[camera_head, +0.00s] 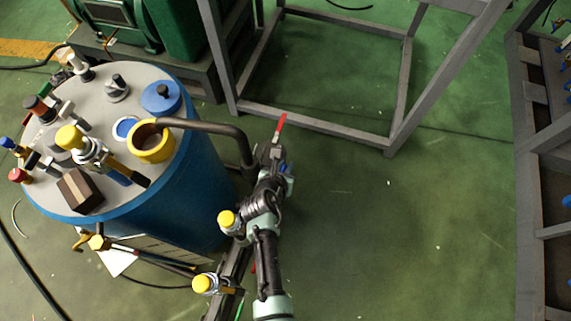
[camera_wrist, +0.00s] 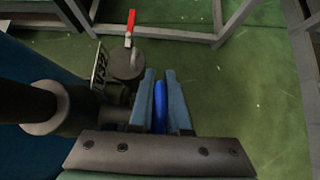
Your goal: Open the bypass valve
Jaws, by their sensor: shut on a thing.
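A blue valve handle (camera_wrist: 160,104) stands between the two fingers of my gripper (camera_wrist: 160,76) in the wrist view. The gripper is shut on this handle. The fingers hide part of it, and the valve body under it is mostly hidden. In the head view my gripper (camera_head: 282,172) is at the pipework right of the blue tank, and only a small bit of blue shows there. A second valve with a red handle (camera_head: 280,128) is just beyond the gripper. Its red handle (camera_wrist: 130,24) also shows in the wrist view, beside a tag that seems to read V32.
The blue tank (camera_head: 185,190) with several fittings on its lid stands close on the left. A dark pipe (camera_head: 215,127) curves from it to the valves. A grey metal frame (camera_head: 310,122) stands behind, and a rack (camera_head: 525,150) at right. Green floor between is clear.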

